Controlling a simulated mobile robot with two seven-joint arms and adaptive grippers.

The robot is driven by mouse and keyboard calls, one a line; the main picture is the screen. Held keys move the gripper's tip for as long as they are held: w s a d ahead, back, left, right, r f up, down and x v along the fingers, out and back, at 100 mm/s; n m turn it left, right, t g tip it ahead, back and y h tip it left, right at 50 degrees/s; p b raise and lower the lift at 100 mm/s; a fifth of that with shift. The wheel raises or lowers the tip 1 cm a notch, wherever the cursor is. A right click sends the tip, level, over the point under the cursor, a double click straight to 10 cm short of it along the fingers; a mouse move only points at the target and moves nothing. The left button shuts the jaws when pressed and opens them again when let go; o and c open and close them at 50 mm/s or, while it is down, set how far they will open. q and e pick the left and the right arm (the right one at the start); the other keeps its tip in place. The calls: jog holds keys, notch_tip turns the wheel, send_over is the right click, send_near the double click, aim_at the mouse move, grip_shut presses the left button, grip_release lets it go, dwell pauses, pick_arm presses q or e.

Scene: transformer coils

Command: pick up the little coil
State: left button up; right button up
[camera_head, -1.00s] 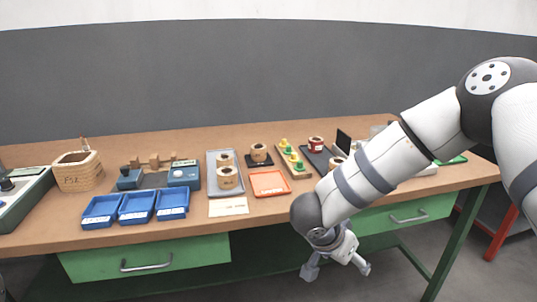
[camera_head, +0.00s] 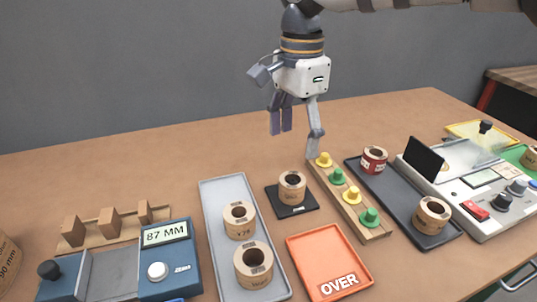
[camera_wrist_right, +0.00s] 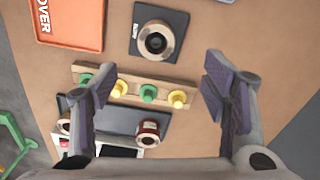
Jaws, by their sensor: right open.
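Several tan coils with dark round holes stand on the bench. One (camera_head: 292,195) stands upright on a small black mat (camera_head: 311,206), and it also shows in the right wrist view (camera_wrist_right: 168,48). Two others stand in the grey tray (camera_head: 211,196): a smaller one (camera_head: 239,231) behind a larger one (camera_head: 254,279). A red-banded coil (camera_head: 374,166) and a tan coil (camera_head: 432,224) stand in the dark tray (camera_head: 398,199). I cannot tell which is the little coil. My right gripper (camera_head: 297,133) is open and empty, above and behind the black mat, fingers downward. My left gripper is not in view.
A wooden strip with yellow and green pegs (camera_head: 374,234) lies right of the mat. An orange "OVER" tray (camera_head: 318,258) lies in front. A blue gauge reading 87 MM (camera_head: 178,262) is at left, a white console (camera_head: 490,205) at right. The bench behind is clear.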

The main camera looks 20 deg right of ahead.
aim_at(293, 181)
jog(key=f, duration=0.7)
jog(key=s+f, duration=0.1)
jog(key=f, duration=0.3)
jog(key=shift+a, duration=0.1)
jog(key=shift+w+f, duration=0.15)
jog(key=shift+f, duration=0.25)
jog(key=shift+r, duration=0.1)
jog(key=c, duration=1.3)
